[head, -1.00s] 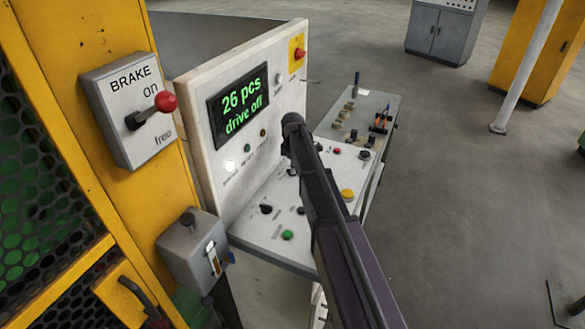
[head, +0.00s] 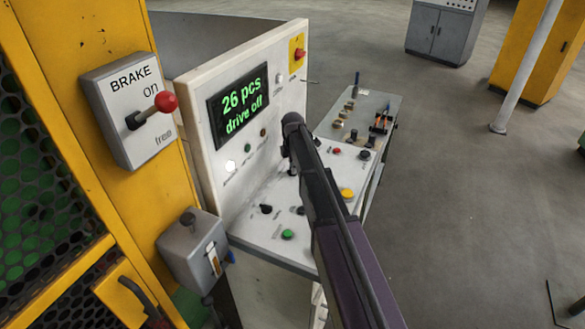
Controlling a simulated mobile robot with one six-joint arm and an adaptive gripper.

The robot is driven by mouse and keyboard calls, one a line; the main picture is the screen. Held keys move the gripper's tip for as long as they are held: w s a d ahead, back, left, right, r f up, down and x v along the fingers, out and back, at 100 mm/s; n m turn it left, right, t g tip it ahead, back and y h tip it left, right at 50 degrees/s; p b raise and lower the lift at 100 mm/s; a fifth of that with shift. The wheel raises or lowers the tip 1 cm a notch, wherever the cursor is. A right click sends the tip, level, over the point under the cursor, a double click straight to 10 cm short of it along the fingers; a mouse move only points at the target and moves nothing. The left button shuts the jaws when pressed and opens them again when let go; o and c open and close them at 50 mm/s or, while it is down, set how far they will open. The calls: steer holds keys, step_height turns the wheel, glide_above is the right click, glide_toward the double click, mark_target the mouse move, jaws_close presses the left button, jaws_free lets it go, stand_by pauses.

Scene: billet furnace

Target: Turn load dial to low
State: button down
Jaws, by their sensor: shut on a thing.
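My arm reaches in from the bottom right, and its dark end stands over the back of the white control console (head: 262,240). My gripper (head: 290,152) is low at the foot of the upright panel, shut on a small dark knob that it mostly covers. I take this knob for the load dial; its pointer and label are hidden or too small to read. Another black dial (head: 266,209) sits on the console to the left and is free of the gripper. The display (head: 238,105) on the upright panel reads "26 pcs" and "drive off".
A brake box (head: 125,110) with a red-knobbed lever stands left on a yellow frame. A grey switch box (head: 193,250) is below it. Green (head: 288,234) and yellow (head: 347,194) buttons sit near the arm. A side table (head: 385,102) holds small items.

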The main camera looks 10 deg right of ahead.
steer(key=c, duration=0.7)
jaws_free()
steer(key=shift+o, duration=0.2)
steer(key=shift+m, duration=0.6)
